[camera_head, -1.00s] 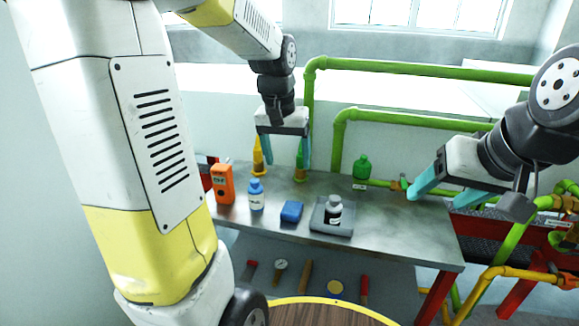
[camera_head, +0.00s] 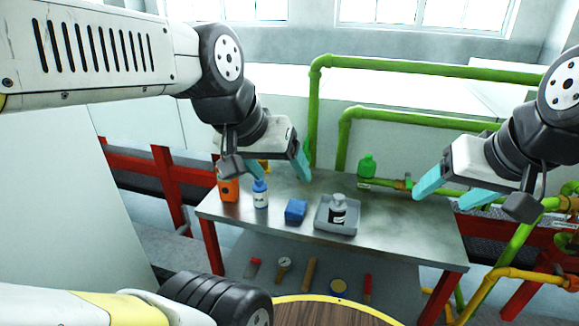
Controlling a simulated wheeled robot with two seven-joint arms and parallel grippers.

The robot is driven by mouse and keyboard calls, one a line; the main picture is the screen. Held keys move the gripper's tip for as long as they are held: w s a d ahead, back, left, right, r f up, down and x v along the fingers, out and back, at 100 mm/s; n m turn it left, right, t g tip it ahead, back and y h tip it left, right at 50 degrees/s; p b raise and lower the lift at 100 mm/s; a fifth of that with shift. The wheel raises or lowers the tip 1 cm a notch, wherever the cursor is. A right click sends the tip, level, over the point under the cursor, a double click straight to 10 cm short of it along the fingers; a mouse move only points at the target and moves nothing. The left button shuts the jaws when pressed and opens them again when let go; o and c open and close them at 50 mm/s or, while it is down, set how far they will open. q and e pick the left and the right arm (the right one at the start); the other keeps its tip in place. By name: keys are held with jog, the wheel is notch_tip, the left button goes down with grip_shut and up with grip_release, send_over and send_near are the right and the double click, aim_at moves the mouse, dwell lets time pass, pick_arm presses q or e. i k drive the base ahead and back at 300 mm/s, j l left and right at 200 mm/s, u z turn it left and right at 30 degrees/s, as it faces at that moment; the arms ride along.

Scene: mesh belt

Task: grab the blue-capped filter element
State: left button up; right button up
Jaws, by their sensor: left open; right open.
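A small white bottle with a blue cap (camera_head: 260,194) stands upright on the metal table. I see no clear filter element; I cannot tell whether this bottle is it. My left gripper (camera_head: 280,174) is open above the back left of the table, apart from the bottle, behind it and to its right. My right gripper (camera_head: 441,196) is open, with both teal fingers showing, over the table's right end near the green pipes. Nothing shows between its fingers.
The metal table (camera_head: 390,236) also bears an orange device (camera_head: 228,188), a blue box (camera_head: 296,210), a grey tray (camera_head: 322,222) with a grey-white bottle (camera_head: 338,208), and a green bottle (camera_head: 367,165). Green pipes (camera_head: 430,71) run behind.

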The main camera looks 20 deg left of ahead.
aim_at(259, 194)
jog(key=j+u, duration=0.2)
jog(key=u, duration=0.15)
jog(key=j+u, duration=0.2)
jog(key=u, duration=0.15)
jog(key=i+j+u, duration=0.15)
jog(key=u, duration=0.2)
